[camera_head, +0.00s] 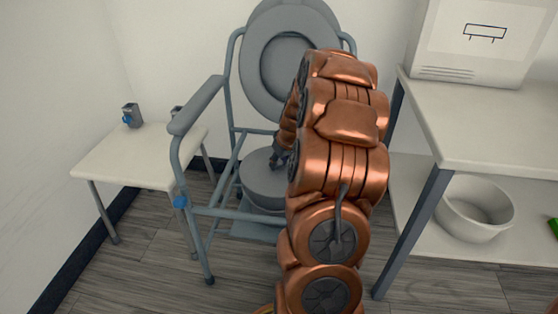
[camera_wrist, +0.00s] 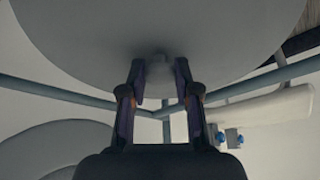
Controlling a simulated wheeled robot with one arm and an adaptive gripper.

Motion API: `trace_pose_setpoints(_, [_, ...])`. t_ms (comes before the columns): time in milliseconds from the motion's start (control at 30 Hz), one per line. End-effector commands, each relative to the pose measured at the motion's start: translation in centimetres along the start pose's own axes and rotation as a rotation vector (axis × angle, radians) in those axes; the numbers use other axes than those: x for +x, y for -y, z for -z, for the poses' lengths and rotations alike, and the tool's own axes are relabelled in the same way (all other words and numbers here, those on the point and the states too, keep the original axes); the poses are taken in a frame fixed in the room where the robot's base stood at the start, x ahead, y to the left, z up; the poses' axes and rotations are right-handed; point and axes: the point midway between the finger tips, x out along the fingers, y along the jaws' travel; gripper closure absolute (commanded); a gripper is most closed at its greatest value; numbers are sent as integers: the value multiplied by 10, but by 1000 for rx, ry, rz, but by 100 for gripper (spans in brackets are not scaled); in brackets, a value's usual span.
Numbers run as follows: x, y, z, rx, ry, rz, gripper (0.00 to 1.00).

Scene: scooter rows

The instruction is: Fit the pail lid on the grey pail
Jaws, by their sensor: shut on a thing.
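The grey pail (camera_head: 264,194) stands low inside the frame of a grey commode chair, partly hidden by my arm. The pail lid (camera_head: 256,162) is a round grey disc at the top of the pail. In the wrist view the lid (camera_wrist: 225,40) fills the upper part, with a small knob (camera_wrist: 158,71) at its near side. My gripper (camera_head: 280,157) is at the lid, and in the wrist view its fingers (camera_wrist: 160,82) are shut on the knob. I cannot tell whether the lid is seated all around the rim or slightly above it.
The commode chair's armrest (camera_head: 197,104) and tubes surround the pail, with its seat (camera_head: 257,62) raised behind. A white side table (camera_head: 135,155) with small grey-blue fittings stands left. A white shelf unit (camera_head: 480,125) stands close on the right, holding a white bowl (camera_head: 475,212) below.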

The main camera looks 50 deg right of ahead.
Motion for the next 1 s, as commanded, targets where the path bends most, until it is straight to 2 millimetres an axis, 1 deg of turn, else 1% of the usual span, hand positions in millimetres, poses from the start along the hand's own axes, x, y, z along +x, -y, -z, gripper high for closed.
trace_pose_setpoints(233, [1, 0, 0, 0, 0, 0, 100])
trace_pose_setpoints(267, [1, 0, 0, 0, 0, 0, 68])
trace_pose_setpoints(533, [1, 0, 0, 0, 1, 1, 40])
trace_pose_setpoints(867, [0, 0, 0, 0, 1, 1, 39])
trace_pose_setpoints(1000, [-4, 0, 0, 1, 1, 1, 39])
